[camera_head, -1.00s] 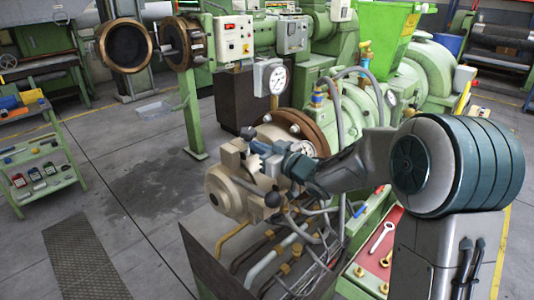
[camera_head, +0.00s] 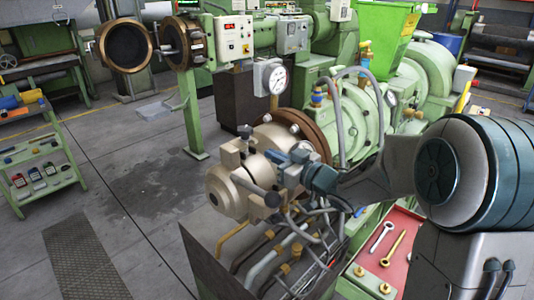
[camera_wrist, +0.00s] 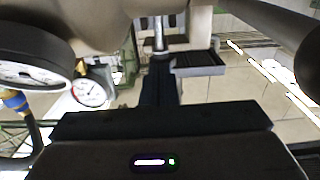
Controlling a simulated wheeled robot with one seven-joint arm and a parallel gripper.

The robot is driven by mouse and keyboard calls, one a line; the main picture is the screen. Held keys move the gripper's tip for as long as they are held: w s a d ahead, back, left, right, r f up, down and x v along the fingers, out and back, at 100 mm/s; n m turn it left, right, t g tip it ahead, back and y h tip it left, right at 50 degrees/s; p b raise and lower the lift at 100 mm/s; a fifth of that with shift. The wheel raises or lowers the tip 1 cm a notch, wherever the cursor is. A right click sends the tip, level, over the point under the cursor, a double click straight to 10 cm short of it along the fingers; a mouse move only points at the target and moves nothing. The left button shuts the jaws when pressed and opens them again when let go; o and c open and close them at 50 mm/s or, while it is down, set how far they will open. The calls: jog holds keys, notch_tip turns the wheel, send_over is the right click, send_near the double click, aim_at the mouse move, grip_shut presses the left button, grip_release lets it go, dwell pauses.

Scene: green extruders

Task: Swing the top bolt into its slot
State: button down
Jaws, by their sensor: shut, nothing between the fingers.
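The beige cylindrical head (camera_head: 226,192) is at the centre of the head view, in front of a brown flange. The top bolt (camera_head: 245,131), with a dark round knob, stands near its upper edge. Whether its shank lies in the slot is too small to tell. A second dark-knobbed bolt (camera_head: 272,200) sticks out lower down. My gripper (camera_head: 272,155) is shut and empty, beside the head, to the right of and below the top bolt's knob. In the wrist view its dark fingers (camera_wrist: 160,82) are together, near a metal rod (camera_wrist: 158,35) and a dark block (camera_wrist: 200,62).
A pressure gauge (camera_head: 277,78) stands above the head; dial gauges (camera_wrist: 90,92) also show in the wrist view. Hoses and pipes (camera_head: 285,255) crowd the space below. A red tray (camera_head: 387,248) with wrenches is at the right.

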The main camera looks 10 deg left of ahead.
jog(key=v, duration=0.7)
jog(key=shift+p, duration=0.3)
jog(key=shift+s+d, duration=0.1)
jog(key=s+d+f+m+h, duration=0.1)
jog(key=s+d+m+h, duration=0.1)
jog(key=d+m+h, duration=0.35)
jog(key=s+d+m+h, duration=0.2)
jog(key=s+d+h, duration=0.1)
jog(key=d+h, duration=0.6)
jog(key=s+f+m+g, duration=0.3)
jog(key=s+g, duration=0.4)
jog(key=s, duration=1.2)
jog(key=shift+s+a+f, duration=0.2)
jog(key=shift+a+f, duration=0.2)
jog(key=shift+f, duration=0.25)
